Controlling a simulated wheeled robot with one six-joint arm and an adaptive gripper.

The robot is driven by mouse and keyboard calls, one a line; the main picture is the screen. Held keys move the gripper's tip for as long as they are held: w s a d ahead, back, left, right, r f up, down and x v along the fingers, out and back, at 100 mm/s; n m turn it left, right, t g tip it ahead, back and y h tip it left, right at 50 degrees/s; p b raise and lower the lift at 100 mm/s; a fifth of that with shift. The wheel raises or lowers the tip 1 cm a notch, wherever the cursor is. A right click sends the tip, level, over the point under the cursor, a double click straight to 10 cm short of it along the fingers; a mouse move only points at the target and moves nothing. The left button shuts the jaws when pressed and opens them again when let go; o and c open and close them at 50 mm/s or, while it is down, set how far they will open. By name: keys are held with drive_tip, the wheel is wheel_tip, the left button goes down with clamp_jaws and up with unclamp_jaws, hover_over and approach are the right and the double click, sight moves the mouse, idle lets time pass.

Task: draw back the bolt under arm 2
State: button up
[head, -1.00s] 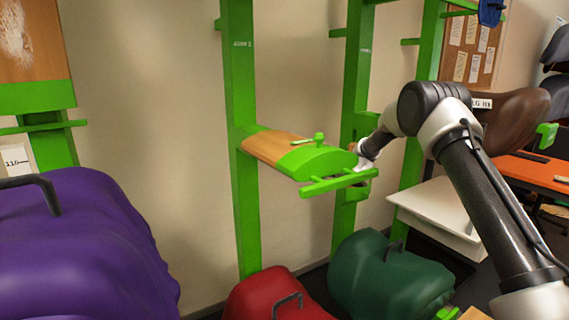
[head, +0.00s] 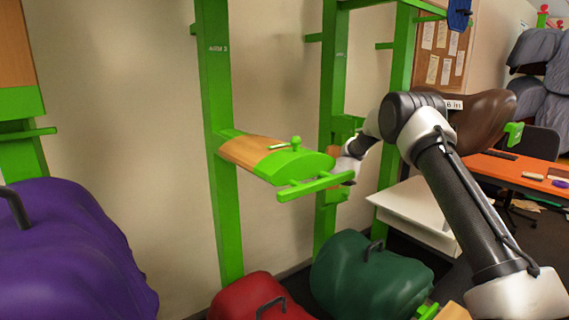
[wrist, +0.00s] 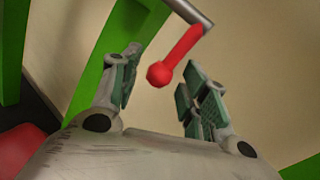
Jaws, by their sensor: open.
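In the wrist view a red bolt handle with a ball end (wrist: 184,55) hangs from a grey metal rod (wrist: 190,12). My gripper (wrist: 160,68) is open, with one finger on each side of the red ball. I cannot tell whether either finger touches it. In the head view a wood-and-green support arm (head: 290,166) with a green crossbar (head: 315,186) juts from a green post (head: 217,130). I cannot read the post's label surely. My gripper there (head: 347,168) is beside the crossbar's right end and partly hidden. The bolt is hidden in the head view.
Purple (head: 75,255), red (head: 258,295) and dark green (head: 370,275) covered bundles with handles stand low in front. A brown saddle (head: 485,118), a white shelf (head: 420,210) and an orange table (head: 520,175) are at the right. Green posts stand close behind my gripper.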

drive_tip(key=v, duration=1.2)
